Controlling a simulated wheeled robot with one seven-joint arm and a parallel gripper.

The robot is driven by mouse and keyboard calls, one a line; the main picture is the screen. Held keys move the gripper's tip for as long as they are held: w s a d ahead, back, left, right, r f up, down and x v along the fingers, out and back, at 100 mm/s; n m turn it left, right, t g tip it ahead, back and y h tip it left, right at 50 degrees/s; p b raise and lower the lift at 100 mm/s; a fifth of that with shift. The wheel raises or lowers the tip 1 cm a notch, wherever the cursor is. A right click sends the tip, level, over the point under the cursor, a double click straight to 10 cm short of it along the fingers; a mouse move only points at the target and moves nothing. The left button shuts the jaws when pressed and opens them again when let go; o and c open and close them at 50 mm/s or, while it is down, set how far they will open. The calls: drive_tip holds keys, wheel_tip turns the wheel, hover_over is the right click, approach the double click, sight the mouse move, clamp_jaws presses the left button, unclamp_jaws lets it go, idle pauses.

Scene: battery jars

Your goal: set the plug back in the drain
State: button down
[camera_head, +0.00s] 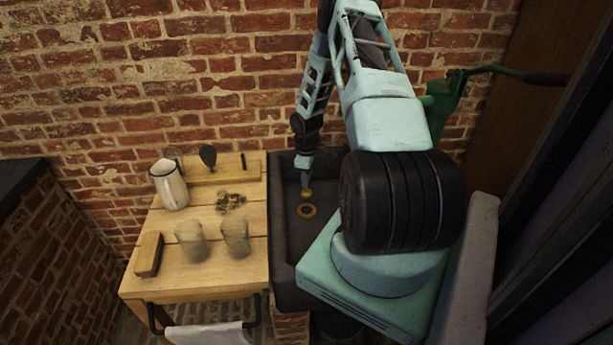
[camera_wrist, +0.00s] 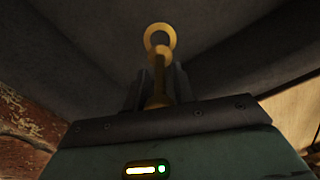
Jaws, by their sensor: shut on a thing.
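The drain (camera_head: 299,211) is a brass ring with a dark open centre in the floor of the dark sink (camera_head: 283,240). My gripper (camera_head: 306,184) points down inside the sink, just behind the drain in the head view. It is shut on the brass plug (camera_head: 306,194), which hangs below the fingertips, apart from the ring as far as I can tell. In the wrist view, the plug's brass stem (camera_wrist: 158,90) stands between the fingers of my gripper (camera_wrist: 160,88). The drain ring (camera_wrist: 160,26) shows just beyond it, partly covered by the plug.
A wooden table (camera_head: 215,275) adjoins the sink on the left. It bears a white jug (camera_head: 170,186), two glass jars (camera_head: 191,241) (camera_head: 236,238), a brush (camera_head: 148,254) and a small dark pile (camera_head: 231,202). A green pump (camera_head: 440,110) stands behind right; brick wall lies behind.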

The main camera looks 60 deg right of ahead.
sight(306, 192)
drive_tip(key=shift+f+b, duration=2.5)
drive_tip(key=shift+f, duration=1.2)
drive_tip(key=c, duration=1.1)
unclamp_jaws()
drive_tip(key=shift+o, duration=0.2)
wheel_tip(306, 192, up, 17)
drive_tip(key=shift+r+b, duration=0.1)
drive_tip(key=shift+b, duration=1.05)
